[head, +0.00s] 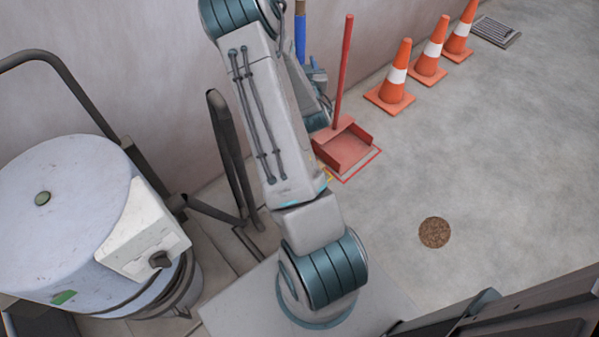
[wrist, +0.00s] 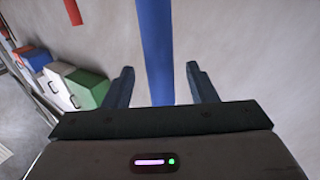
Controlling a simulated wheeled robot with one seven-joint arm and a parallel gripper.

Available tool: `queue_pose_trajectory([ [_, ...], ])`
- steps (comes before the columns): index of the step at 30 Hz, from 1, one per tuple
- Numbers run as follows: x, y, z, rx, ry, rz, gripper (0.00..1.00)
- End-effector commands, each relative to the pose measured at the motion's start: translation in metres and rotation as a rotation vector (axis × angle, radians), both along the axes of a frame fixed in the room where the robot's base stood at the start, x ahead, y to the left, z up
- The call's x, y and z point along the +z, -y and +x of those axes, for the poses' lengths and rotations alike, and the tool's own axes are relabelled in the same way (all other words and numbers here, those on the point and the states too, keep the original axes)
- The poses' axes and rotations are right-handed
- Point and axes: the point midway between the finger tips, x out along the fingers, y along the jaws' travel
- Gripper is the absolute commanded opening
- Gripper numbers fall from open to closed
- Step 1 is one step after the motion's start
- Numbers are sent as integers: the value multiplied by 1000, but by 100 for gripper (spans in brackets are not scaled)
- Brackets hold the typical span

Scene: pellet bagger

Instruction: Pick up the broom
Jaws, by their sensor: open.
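The broom shows as an upright blue handle (head: 300,38) against the wall in the head view. Its lower part and head are hidden behind my arm. In the wrist view the blue handle (wrist: 155,40) runs down between the two fingers of my gripper (wrist: 160,78). The fingers are spread, with a visible gap on each side of the handle, so it is not gripped. In the head view my gripper is mostly hidden behind my arm, close to the handle.
A red dustpan (head: 348,146) with a tall red handle (head: 344,70) stands just right of the broom. Orange cones (head: 396,80) line the floor beyond. A brown pellet patch (head: 434,232) lies on open floor. A grey drum (head: 65,215) stands at left.

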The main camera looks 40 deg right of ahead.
Motion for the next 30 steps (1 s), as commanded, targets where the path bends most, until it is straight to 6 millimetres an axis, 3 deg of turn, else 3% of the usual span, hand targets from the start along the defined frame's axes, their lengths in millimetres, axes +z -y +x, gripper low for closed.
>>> queue_pose_trajectory([
  [6,0,12,21,1,0,-1,52],
  [14,-1,13,22,-1,-1,0,52],
  [20,-1,13,22,0,0,0,0],
  [30,2,13,23,0,3,-2,0],
])
